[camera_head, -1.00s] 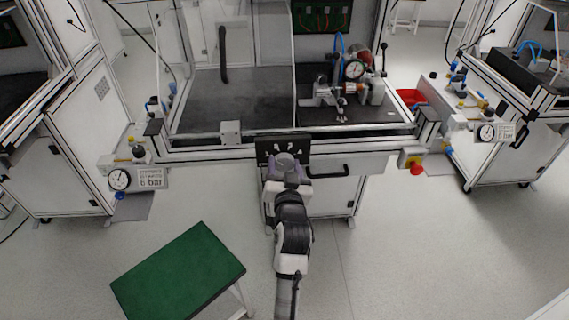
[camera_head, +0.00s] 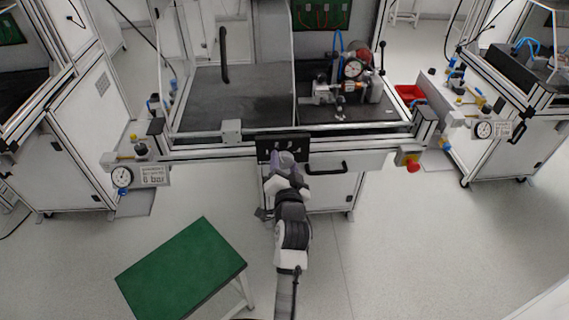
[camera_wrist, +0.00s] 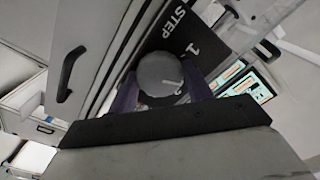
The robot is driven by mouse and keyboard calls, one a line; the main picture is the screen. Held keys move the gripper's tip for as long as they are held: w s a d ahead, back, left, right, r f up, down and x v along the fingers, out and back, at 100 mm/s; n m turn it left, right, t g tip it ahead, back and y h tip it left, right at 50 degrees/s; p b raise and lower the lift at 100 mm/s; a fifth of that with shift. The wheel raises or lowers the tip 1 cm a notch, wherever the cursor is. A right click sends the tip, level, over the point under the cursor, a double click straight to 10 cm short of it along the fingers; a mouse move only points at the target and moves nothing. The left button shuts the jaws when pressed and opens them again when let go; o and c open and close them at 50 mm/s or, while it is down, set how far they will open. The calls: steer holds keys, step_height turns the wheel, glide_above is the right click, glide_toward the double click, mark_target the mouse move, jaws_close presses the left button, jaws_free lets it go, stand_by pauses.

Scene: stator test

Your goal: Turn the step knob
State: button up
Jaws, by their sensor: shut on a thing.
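The step knob (camera_wrist: 160,72) is a round grey knob with a light mark on its face, on a black panel lettered "STEP" with a "1" in the wrist view. In the head view the black panel (camera_head: 268,141) is on the front of the middle bench, and the knob (camera_head: 287,158) shows just ahead of my gripper. My gripper (camera_wrist: 160,92) has purple fingers on two sides of the knob and is shut on it. Its rolled wrist also shows in the head view (camera_head: 276,172). The fingertip contact is partly hidden behind the knob.
A red-and-yellow emergency stop (camera_head: 411,162) is right of the panel, beyond a black drawer handle (camera_head: 327,167). A pressure gauge (camera_head: 122,176) is on the left. A green-topped table (camera_head: 182,270) stands on the floor at lower left. Screens (camera_wrist: 244,80) show beside the panel.

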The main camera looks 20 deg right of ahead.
steer(key=shift+r, duration=0.1)
steer(key=o, duration=1)
steer(key=shift+w, duration=0.1)
steer(key=shift+s, duration=0.2)
